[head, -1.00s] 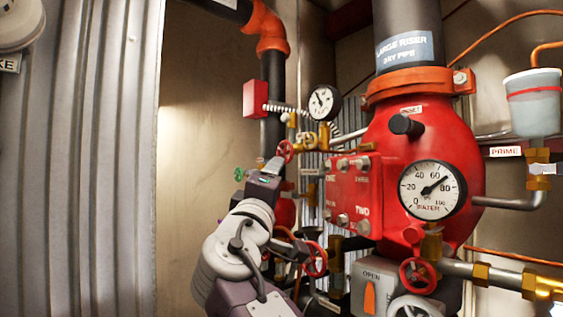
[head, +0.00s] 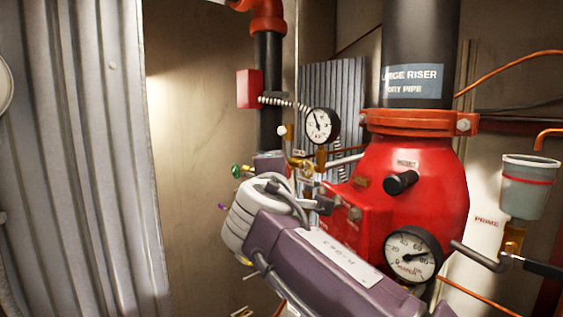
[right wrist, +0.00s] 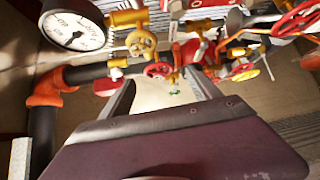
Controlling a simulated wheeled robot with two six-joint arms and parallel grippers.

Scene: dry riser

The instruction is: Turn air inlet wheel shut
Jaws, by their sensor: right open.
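No readable label marks the air inlet wheel, so I cannot tell which handwheel it is. In the right wrist view, a small red wheel (right wrist: 158,70) shows between and beyond the fingers of my open, empty right gripper (right wrist: 160,82). In the head view, a brass-yellow wheel (head: 306,168) shows below the same gauge (head: 321,125). My right arm covers the lower valves there, and the fingertips are hidden. My left gripper is in neither current view.
The red riser valve body (head: 415,190) with a water gauge (head: 412,254) stands right of the arm. A black pipe (head: 268,90) and red box (head: 249,89) are behind. Corrugated metal (head: 80,170) stands left.

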